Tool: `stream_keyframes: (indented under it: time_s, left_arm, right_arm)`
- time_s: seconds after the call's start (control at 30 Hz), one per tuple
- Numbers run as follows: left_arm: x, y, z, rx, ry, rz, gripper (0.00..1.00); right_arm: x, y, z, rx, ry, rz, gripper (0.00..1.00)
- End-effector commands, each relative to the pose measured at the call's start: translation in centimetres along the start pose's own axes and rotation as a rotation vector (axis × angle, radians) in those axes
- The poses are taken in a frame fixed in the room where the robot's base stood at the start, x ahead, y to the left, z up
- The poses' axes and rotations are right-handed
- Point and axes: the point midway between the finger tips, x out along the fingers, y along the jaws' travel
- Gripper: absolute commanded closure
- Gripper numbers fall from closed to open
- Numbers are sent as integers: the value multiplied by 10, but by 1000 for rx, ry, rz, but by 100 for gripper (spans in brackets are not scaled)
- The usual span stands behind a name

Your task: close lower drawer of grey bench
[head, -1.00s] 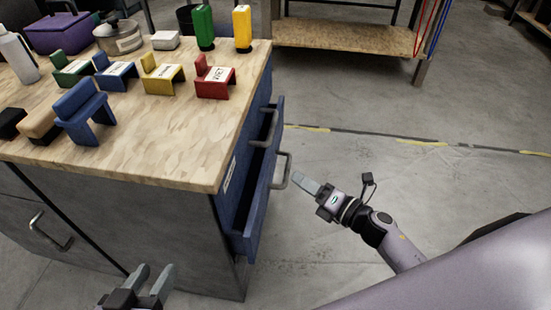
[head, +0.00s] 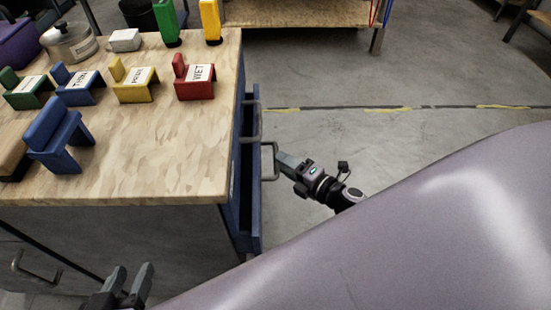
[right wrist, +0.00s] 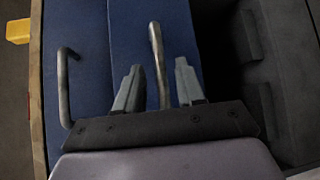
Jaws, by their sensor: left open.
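The grey bench (head: 120,230) with a wooden top stands at the left in the head view, with blue drawers on its right side. The lower drawer (head: 256,215) sticks out, with a dark gap behind its front. My right gripper (head: 281,161) is at the lower drawer's handle (head: 269,162). In the right wrist view, my right gripper's fingers (right wrist: 158,88) are apart, one on each side of that handle (right wrist: 155,45); I cannot tell whether they touch it. My left gripper (head: 130,280) is open and empty in front of the bench.
The upper drawer's handle (head: 252,122) shows beside the lower one, and also in the right wrist view (right wrist: 63,88). The floor (head: 340,130) right of the bench is clear.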

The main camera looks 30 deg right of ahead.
Motion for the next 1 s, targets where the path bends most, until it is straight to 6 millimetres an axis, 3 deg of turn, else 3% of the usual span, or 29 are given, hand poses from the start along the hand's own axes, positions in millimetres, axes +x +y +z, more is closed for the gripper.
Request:
stream_keyframes:
  time_s: [0.1, 0.3, 0.63, 0.67, 0.77, 1.0]
  left_arm:
    - [3, 2, 2, -15, 6, 13, 56]
    - [6, 5, 1, -33, 12, 28, 56]
    - [6, 6, 1, -37, 12, 32, 56]
    - [6, 6, 1, -37, 12, 32, 56]
    - [5, 6, 1, -37, 13, 32, 56]
    - [6, 6, 1, -36, 13, 32, 56]
  right_arm:
    - [18, -1, 0, -1, 0, 2, 62]
    - [34, 0, -1, -1, 1, 1, 62]
    - [37, 0, -1, -1, 1, 0, 62]
    - [37, 0, -1, -1, 1, 0, 68]
    - [37, 0, 0, -1, 1, 0, 100]
    - [40, 1, -4, -1, 1, 1, 100]
